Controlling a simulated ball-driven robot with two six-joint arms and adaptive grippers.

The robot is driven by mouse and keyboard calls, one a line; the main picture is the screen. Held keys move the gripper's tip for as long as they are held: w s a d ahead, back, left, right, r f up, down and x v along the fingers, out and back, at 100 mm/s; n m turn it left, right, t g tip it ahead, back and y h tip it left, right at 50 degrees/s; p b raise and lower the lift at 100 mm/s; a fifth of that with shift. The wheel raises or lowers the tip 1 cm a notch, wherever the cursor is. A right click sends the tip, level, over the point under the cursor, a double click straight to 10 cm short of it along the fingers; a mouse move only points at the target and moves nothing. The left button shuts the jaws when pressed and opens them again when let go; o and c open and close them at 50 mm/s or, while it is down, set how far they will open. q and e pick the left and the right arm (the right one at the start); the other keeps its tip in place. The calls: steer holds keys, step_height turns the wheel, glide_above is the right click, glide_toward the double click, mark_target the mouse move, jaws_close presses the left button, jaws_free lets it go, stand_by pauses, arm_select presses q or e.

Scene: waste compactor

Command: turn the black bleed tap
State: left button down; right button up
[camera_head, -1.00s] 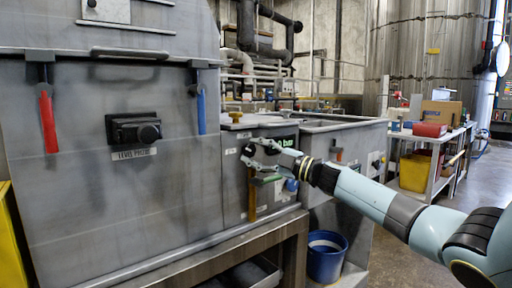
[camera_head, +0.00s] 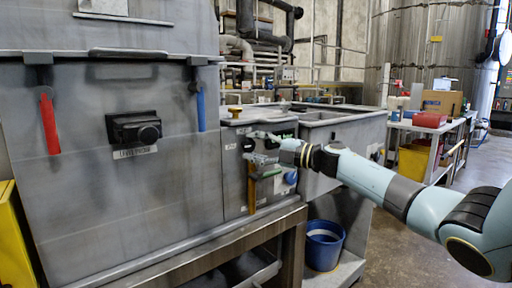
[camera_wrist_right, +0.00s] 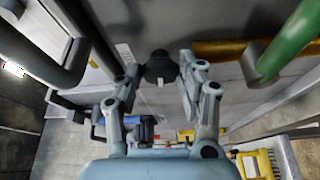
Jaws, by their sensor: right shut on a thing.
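The black bleed tap (camera_wrist_right: 160,67) is a small dark knob on the grey front panel of the machine. In the right wrist view it sits between my right gripper's fingertips (camera_wrist_right: 162,72). In the head view my right gripper (camera_head: 255,147) reaches in from the right and is shut on the tap, which its fingers mostly hide. My left gripper is not in view.
A green handle (camera_wrist_right: 292,40) and an orange-yellow bar (camera_wrist_right: 225,48) are close beside the right gripper. A red handle (camera_head: 49,122), a blue handle (camera_head: 200,108) and a black latch (camera_head: 134,128) are on the large grey panel. A blue bucket (camera_head: 324,248) stands below.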

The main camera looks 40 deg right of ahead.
steer(key=shift+a+f, duration=0.1)
steer(key=shift+f, duration=0.1)
steer(key=o, duration=1.1)
steer(key=shift+r, duration=0.1)
steer(key=shift+o, duration=0.2)
steer(key=v, duration=1.2)
